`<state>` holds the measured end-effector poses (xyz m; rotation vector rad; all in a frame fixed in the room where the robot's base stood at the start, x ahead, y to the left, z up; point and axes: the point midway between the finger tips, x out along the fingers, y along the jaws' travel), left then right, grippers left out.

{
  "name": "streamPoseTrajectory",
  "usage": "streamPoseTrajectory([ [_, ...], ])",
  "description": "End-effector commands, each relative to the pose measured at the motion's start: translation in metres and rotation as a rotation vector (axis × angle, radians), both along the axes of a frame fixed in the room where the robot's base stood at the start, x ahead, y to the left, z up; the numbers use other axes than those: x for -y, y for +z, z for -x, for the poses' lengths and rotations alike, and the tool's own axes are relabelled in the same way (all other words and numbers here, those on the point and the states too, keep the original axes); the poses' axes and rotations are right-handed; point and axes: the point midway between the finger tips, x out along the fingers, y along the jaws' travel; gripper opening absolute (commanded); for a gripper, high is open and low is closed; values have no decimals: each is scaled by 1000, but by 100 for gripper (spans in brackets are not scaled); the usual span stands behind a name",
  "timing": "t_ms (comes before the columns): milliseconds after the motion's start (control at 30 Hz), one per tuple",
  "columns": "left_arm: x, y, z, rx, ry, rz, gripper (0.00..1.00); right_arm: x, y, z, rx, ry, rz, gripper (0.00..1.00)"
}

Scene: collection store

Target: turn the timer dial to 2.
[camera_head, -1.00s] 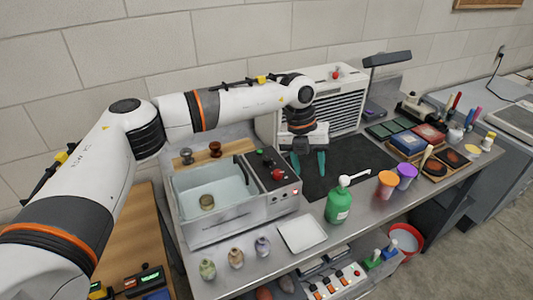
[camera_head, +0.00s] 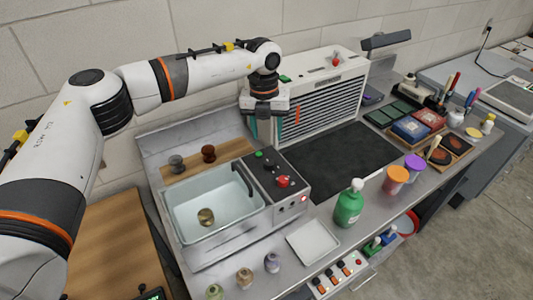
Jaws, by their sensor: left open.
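A sink-like bath (camera_head: 190,238) has a dark control panel (camera_head: 270,176) along its right side. A red knob (camera_head: 283,181) and a green button (camera_head: 259,154) stand on the panel top. Small dark knobs (camera_head: 291,205) and a red light sit on the panel's front face. I cannot tell which of these is the timer dial, and no numbers are readable. My left gripper (camera_head: 266,136) is open and empty, fingers pointing down, behind the panel and in front of the louvred cabinet's left end. It appears apart from the panel. My right gripper is not in view.
The white louvred cabinet (camera_head: 318,112) stands close behind the left gripper, with a red knob (camera_head: 335,61) on top. A black mat (camera_head: 345,158) lies clear to the right. A green bottle (camera_head: 348,207) and a white tray (camera_head: 325,247) stand in front.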

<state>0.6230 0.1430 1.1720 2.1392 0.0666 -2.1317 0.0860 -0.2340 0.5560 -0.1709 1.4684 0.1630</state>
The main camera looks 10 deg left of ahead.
Motion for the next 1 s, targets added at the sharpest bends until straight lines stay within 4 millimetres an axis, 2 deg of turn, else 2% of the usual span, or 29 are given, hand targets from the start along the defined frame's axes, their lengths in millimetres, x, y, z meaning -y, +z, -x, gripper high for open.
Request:
streamPoseTrajectory([
  [167,2,-34,1,-6,1,-1,48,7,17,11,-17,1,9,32],
  [300,3,-62,0,-4,2,-2,48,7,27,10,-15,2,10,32],
  [500,5,-90,0,-2,0,0,48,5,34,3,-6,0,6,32],
  [700,5,-101,0,1,0,0,48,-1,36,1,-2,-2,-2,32],
  [933,5,-101,-1,1,0,0,48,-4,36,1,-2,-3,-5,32],
  [1000,5,-101,0,0,0,0,37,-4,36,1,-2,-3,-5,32],
])
